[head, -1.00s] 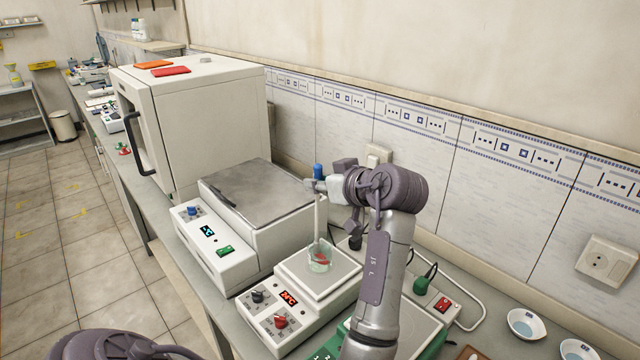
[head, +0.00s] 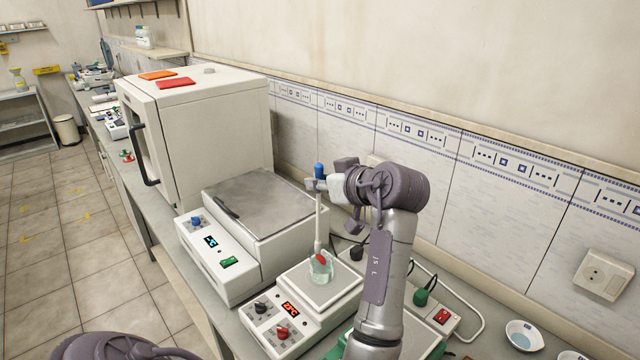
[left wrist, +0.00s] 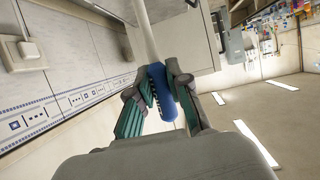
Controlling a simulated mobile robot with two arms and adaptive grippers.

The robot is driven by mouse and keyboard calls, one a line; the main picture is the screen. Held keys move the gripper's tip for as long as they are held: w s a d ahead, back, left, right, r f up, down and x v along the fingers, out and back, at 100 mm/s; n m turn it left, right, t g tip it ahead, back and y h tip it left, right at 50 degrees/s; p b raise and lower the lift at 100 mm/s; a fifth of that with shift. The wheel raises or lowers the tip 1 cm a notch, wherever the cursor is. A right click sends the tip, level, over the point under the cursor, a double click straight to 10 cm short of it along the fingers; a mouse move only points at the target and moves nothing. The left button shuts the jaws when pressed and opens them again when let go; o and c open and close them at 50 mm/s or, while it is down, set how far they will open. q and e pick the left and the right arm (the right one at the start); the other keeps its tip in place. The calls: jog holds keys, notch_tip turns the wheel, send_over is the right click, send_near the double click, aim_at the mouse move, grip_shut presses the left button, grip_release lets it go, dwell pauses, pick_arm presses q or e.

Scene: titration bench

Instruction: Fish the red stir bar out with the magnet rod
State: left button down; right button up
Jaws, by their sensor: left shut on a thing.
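My left gripper (head: 318,184) is shut on the magnet rod, just below its blue top (head: 319,170). The rod's pale shaft (head: 319,215) hangs nearly upright with its lower end at the small glass beaker (head: 322,275). The red stir bar (head: 320,259) shows in the upper part of the beaker, right at the rod's lower end; whether they touch is too small to tell. The beaker stands on the white plate of the stirrer (head: 283,330). In the left wrist view, the rod's blue end (left wrist: 161,92) sits between the two fingers. My right gripper is not in view.
A larger device with a grey metal top (head: 262,200) stands left of the stirrer, and a white oven (head: 205,135) behind it. The tiled wall (head: 420,170) runs close behind the bench. A power strip (head: 440,316) and a small dish (head: 524,335) lie to the right.

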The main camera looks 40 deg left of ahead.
aim_at(320, 165)
pick_arm(q)
jog(key=shift+r+p, duration=2.5)
jog(key=shift+r, duration=0.95)
jog(key=shift+f, duration=0.1)
